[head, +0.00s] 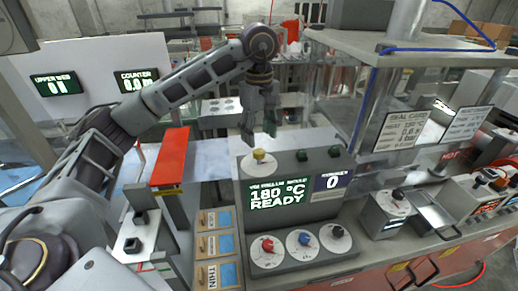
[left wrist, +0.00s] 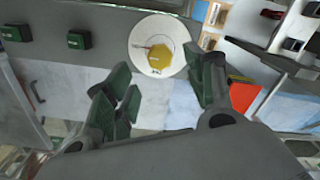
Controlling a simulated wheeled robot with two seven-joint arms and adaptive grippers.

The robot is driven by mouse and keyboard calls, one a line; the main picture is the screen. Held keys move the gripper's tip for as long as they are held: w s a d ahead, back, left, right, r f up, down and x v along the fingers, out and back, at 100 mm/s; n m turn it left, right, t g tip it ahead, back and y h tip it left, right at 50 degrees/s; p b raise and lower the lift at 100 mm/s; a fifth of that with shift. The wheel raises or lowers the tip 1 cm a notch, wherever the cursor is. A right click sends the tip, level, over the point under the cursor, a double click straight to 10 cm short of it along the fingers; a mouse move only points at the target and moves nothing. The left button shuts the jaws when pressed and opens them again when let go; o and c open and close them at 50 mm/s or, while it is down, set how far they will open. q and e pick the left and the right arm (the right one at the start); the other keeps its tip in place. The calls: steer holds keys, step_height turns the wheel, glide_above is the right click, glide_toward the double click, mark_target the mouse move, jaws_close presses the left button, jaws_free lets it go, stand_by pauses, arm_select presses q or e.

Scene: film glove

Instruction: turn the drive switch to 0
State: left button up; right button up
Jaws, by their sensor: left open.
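A yellow knob (head: 259,155) sits on a round white dial on top of the grey control box (head: 290,210). It also shows in the left wrist view (left wrist: 160,57), with a pointer mark toward the left of the dial. Its lettering is too small to read, so I cannot tell whether it is the drive switch. My left gripper (head: 259,132) points down just above and behind the yellow knob, open and empty. In the left wrist view its green-padded fingers (left wrist: 163,92) are apart, and the knob lies beyond and between them. My right gripper is out of view.
Red (head: 267,245), blue (head: 304,239) and black (head: 337,232) knobs sit on the lower front panel. The display (head: 277,195) reads 180 °C READY; a smaller one (head: 332,182) reads 0. Dark green buttons (head: 302,155) stand right of the yellow knob. A red bar (head: 171,157) is at left.

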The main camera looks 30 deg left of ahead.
mark_target(259, 151)
arm_select(q)
steer(key=shift+f+p, duration=0.45)
steer(key=shift+f, duration=2.45)
steer(key=c, duration=1)
